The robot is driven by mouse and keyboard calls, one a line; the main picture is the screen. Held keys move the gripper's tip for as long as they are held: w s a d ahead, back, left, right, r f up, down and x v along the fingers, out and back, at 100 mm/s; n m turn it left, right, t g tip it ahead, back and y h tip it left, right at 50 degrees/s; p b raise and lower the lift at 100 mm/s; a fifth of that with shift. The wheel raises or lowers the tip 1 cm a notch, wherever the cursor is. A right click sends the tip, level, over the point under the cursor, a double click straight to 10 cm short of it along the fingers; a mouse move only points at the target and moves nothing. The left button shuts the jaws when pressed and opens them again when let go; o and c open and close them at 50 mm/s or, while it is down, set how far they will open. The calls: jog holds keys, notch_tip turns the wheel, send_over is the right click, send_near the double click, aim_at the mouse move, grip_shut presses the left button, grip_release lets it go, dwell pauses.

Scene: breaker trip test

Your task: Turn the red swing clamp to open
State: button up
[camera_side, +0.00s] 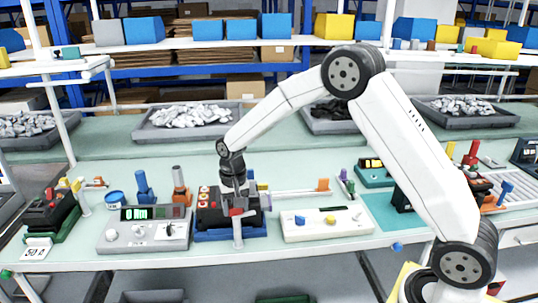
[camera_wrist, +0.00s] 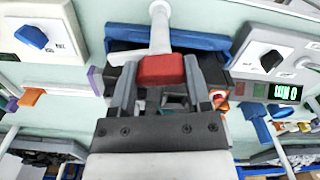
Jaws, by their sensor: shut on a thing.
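The red swing clamp shows in the wrist view as a red block (camera_wrist: 161,70) on a pale arm that runs up to a rounded white post (camera_wrist: 160,20). My gripper (camera_wrist: 160,82) has one finger on each side of the red block and is shut on it. In the side view my gripper (camera_side: 236,204) points down over the dark breaker in its blue fixture (camera_side: 229,235), and a little of the red clamp (camera_side: 236,212) shows by the fingertips, above the white post (camera_side: 238,232). My fingers and the clamp hide much of the breaker.
A grey meter box (camera_side: 145,232) with a green display stands left of the fixture. A white panel (camera_side: 327,224) with blue and yellow knobs stands to the right. Upright blue (camera_side: 143,187) and orange (camera_side: 180,187) tools stand behind the meter. Grey trays (camera_side: 186,121) line the back.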

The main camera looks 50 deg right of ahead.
jog(key=shift+m, duration=1.3)
jog(key=o, duration=1.3)
jog(key=shift+r, duration=3.95)
jog(key=s+f+n+t, duration=0.1)
jog(key=s+n, duration=0.2)
jog(key=s, duration=0.4)
jog(key=s+f+n, duration=0.2)
jog(key=s+n, duration=0.1)
jog(key=s, duration=0.4)
jog(key=s+f+n+t, duration=0.1)
jog(key=s+f+n, duration=0.1)
jog(key=s, duration=0.5)
jog(key=shift+s+a+n+t, duration=0.1)
jog(key=shift+a+n+t, duration=0.2)
jog(key=shift+n, duration=0.1)
